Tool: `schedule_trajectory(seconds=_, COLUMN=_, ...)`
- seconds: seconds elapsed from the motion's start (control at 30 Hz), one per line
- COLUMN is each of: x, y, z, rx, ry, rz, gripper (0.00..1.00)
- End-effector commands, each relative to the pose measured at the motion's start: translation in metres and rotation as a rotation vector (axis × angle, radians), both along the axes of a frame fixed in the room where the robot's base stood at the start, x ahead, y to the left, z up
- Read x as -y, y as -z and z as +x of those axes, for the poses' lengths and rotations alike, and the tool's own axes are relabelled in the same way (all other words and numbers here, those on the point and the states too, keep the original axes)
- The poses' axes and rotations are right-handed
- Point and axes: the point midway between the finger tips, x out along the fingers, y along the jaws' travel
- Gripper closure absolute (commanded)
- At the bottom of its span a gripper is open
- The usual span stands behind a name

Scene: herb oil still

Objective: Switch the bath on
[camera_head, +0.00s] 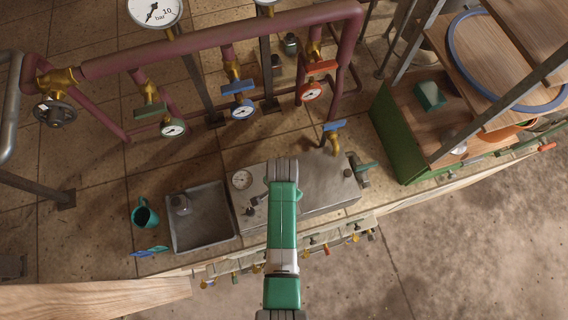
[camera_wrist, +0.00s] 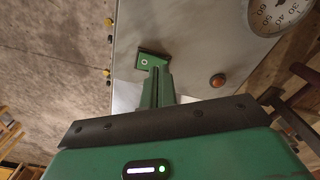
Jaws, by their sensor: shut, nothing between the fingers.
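The bath is a steel box with a flat grey top (camera_head: 325,185) on the bench in the head view. A round white dial (camera_head: 243,181) sits at its back left corner; the dial also shows in the wrist view (camera_wrist: 279,14). In the wrist view an orange lamp (camera_wrist: 217,80) sits on the panel below the dial. My gripper (camera_wrist: 158,86) is shut and empty over the panel, left of the lamp. A small green piece with a pale dot (camera_wrist: 147,61) is at its tips; I cannot tell if they touch. My arm hides part of the bath's top in the head view.
A steel sink (camera_head: 204,220) and a green mug (camera_head: 145,215) stand left of the bath. Red pipes with gauges and coloured valves run behind. A valve with a blue handle (camera_head: 335,125) rises behind the bath. A wooden shelf unit stands at right.

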Motion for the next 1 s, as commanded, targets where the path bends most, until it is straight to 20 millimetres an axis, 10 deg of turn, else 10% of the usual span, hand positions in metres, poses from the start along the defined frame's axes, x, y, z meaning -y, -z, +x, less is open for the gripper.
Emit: schedule_trajectory(seconds=1.0, x=0.000, y=-0.014, z=0.000, rx=0.000, ry=0.000, rz=0.000, gripper=1.00)
